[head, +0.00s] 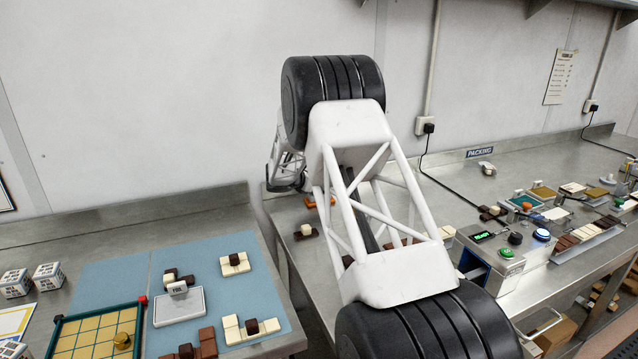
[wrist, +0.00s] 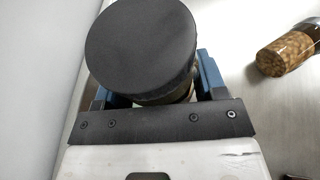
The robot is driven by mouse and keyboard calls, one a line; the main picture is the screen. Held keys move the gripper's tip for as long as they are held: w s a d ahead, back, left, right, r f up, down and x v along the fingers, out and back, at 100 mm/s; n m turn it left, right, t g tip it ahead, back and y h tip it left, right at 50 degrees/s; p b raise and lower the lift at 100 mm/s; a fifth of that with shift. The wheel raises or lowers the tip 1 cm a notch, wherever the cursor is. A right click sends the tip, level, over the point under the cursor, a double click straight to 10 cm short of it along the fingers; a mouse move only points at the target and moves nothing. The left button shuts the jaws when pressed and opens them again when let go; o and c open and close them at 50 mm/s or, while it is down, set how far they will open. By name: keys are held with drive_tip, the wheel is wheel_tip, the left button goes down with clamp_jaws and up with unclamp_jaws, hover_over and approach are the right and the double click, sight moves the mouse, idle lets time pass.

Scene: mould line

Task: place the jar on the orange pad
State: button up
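The jar (wrist: 142,42) shows in the wrist view from above, with a wide round black lid and a strip of glass body below it. My gripper (wrist: 165,92) has blue fingers on both sides of the jar, close against its body under the lid. It looks shut on the jar. The jar's base is hidden, so I cannot tell whether it touches the surface. In the head view my arm hides the jar and the fingers. A small orange patch (head: 310,202) shows beside my arm on the metal bench; I cannot tell whether it is the orange pad.
A cork-stoppered bottle (wrist: 288,52) lies or stands right of the jar in the wrist view. A wall is close on the left there. In the head view, a control box (head: 500,255) and chocolate pieces stand right of my arm; a blue mat (head: 112,275) is at left.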

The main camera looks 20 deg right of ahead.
drive_tip(key=o, duration=0.5)
drive_tip(key=shift+c, duration=0.2)
drive_tip(key=shift+r, duration=0.1)
drive_tip(key=shift+r, duration=0.1)
drive_tip(key=v, duration=1.2)
idle(0.3)
